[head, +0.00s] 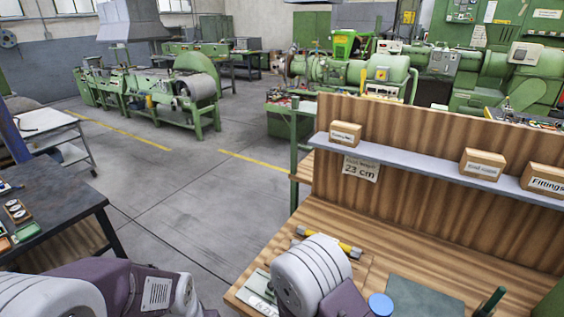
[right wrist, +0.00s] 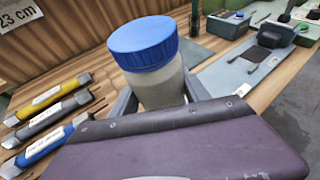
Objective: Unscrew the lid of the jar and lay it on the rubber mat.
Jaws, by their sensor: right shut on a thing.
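The jar (right wrist: 160,88) has a clear or greyish body and a ridged blue lid (right wrist: 143,42), which sits on its top. In the head view, only the blue lid (head: 381,304) shows, at the bottom edge. My right gripper (right wrist: 160,98) is shut on the jar body below the lid, with a finger on each side. The rubber mat seems to be the dark grey-green sheet (head: 425,297) on the bench, to the right of the lid; its surface looks bare. My left arm shows at the bottom left of the head view, but its gripper is out of view.
Yellow and blue tools (right wrist: 45,100) lie on the wooden bench left of the jar. A dark post (head: 490,302) stands right of the mat. A shelf (head: 415,160) with labelled boxes runs along the back board. Grey-green gear (right wrist: 255,60) lies on the right.

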